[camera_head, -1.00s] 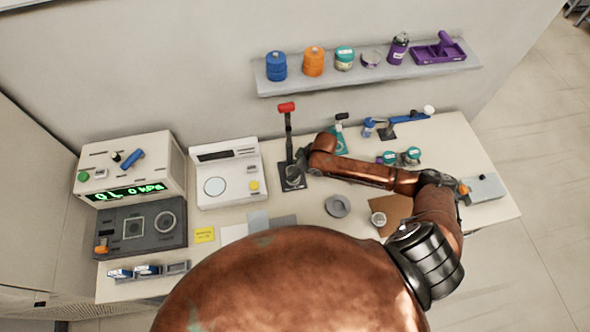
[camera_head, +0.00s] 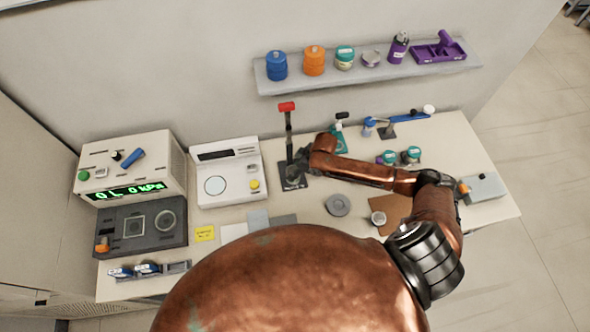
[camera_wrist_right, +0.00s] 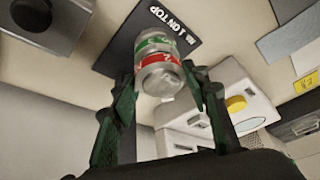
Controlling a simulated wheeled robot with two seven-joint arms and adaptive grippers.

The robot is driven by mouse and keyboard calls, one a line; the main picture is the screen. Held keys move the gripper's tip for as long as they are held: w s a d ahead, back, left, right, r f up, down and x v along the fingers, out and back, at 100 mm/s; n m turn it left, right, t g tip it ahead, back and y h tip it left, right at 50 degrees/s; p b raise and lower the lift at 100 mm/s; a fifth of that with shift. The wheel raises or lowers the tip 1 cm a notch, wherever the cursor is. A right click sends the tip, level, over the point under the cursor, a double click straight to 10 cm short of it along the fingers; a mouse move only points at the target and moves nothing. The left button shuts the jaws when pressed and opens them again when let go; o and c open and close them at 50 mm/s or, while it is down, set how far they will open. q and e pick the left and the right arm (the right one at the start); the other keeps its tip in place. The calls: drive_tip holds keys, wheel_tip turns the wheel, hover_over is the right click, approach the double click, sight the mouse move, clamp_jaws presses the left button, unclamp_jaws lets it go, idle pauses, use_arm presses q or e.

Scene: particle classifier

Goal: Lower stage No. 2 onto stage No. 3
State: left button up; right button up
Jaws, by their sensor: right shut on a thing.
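My right gripper (camera_head: 303,160) is over the dark stand plate (camera_head: 292,184) near the red-topped lever. In the right wrist view its two dark green fingers (camera_wrist_right: 160,98) are on either side of a metal cylinder with a red band (camera_wrist_right: 158,68), apparently stage No. 2; its marking is blurred. Right against it, on the plate side, is a green-banded stage (camera_wrist_right: 155,42), apparently No. 3. I cannot tell whether the two touch. The plate (camera_wrist_right: 180,25) carries the lettering "1 ON TOP". My left gripper is not in view.
The red-topped lever (camera_head: 288,125) stands upright behind the plate. A white device (camera_head: 226,172) with a yellow button is close on the left. A grey ring (camera_head: 338,205) and a small cup (camera_head: 378,218) lie on the table in front of my forearm. A shelf (camera_head: 370,70) holds several containers.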

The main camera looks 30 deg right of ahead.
drive_tip(key=shift+f, duration=0.2)
drive_tip(key=o, duration=1.4)
drive_tip(key=shift+c, duration=0.2)
drive_tip(key=v, duration=1.2)
